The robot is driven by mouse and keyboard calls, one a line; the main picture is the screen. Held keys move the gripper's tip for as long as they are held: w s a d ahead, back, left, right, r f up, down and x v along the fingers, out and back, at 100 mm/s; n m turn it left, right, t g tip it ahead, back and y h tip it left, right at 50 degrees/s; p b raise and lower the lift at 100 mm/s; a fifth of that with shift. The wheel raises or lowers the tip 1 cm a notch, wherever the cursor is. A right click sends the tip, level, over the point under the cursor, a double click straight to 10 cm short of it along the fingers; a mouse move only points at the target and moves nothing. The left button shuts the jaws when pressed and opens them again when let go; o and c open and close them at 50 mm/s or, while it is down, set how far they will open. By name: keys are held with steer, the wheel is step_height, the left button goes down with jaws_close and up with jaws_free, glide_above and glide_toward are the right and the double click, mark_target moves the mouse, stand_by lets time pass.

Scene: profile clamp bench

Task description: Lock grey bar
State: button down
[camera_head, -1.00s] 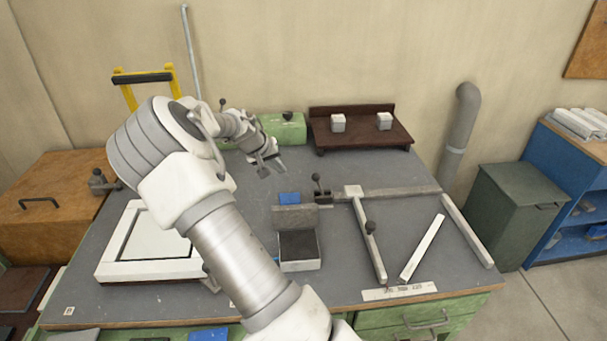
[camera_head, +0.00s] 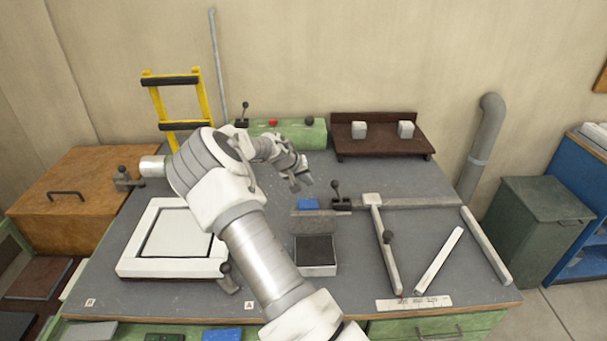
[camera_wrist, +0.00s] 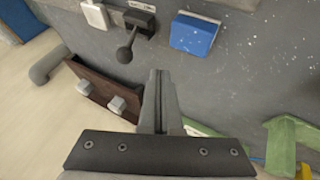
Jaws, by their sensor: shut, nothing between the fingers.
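A grey bar (camera_head: 420,203) lies along the bench behind the pale frame bars. At its left end is a dark clamp (camera_head: 341,205) with a black ball-ended lever (camera_head: 336,187), standing roughly upright. The wrist view shows the clamp (camera_wrist: 140,22), its lever (camera_wrist: 127,50) and part of the grey bar (camera_wrist: 55,14) at the top left. My gripper (camera_head: 302,184) is above the bench, left of the clamp and apart from it. In the wrist view its fingers (camera_wrist: 160,78) are together and empty, beside the lever without touching it.
A blue block (camera_head: 308,204) lies just left of the clamp. A brown rack (camera_head: 375,125) with two pale blocks and a green block (camera_head: 290,133) stand behind. A white framed tray (camera_head: 135,265) lies left.

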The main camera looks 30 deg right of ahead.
steer(key=x, duration=0.3)
steer(key=shift+d+f, duration=0.15)
steer(key=d, duration=0.1)
steer(key=s+d+p, duration=0.1)
steer(key=d, duration=0.1)
steer(key=shift+d, duration=0.25)
steer(key=shift+s+d, duration=0.1)
